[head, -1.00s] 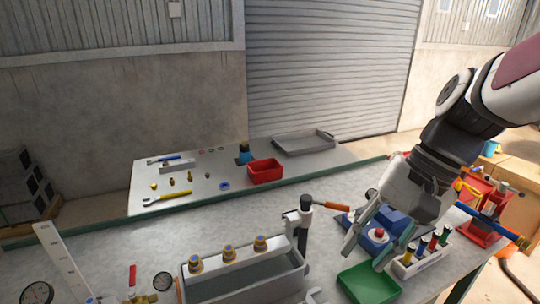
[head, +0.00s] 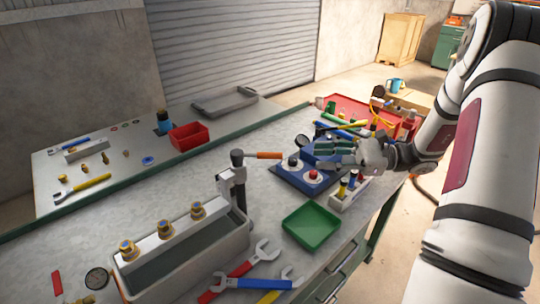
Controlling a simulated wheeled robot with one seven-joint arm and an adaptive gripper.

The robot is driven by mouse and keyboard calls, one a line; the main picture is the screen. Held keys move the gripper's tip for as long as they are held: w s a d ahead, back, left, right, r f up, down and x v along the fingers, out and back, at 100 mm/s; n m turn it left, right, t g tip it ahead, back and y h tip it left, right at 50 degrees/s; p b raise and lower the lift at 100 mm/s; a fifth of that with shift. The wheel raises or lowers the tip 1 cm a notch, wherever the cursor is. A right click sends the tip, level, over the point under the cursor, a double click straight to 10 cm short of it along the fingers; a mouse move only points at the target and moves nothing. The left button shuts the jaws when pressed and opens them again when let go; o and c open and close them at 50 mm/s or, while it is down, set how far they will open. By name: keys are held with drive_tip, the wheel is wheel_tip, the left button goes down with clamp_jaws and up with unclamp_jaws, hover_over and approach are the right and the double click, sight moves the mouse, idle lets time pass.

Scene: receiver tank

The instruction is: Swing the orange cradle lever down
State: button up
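The orange cradle lever (head: 268,155) sticks out to the right, about level, from the top of a dark upright post (head: 238,178) at the corner of the grey tank (head: 245,243). My gripper (head: 320,153) is to the right of the lever's tip, above the blue block (head: 283,171), and points left toward the lever. Its fingers look spread, with nothing seen between them. A gap shows between the gripper and the lever. Several brass fittings (head: 196,209) stand on the white bar over the tank.
A green tray (head: 311,226) and a rack (head: 347,193) of coloured-handled tools lie in front of the gripper. Wrenches (head: 240,283) lie at the front edge. A red bin (head: 189,135) and grey tray (head: 224,102) stand behind.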

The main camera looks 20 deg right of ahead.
sight(263, 155)
drive_tip(key=p+x, duration=0.2)
drive_tip(key=x, duration=1.1)
drive_tip(key=shift+w+a+p, duration=0.2)
drive_tip(key=shift+a+p, duration=0.05)
drive_tip(key=shift+p, duration=0.05)
drive_tip(key=shift+c, duration=0.6)
clamp_jaws()
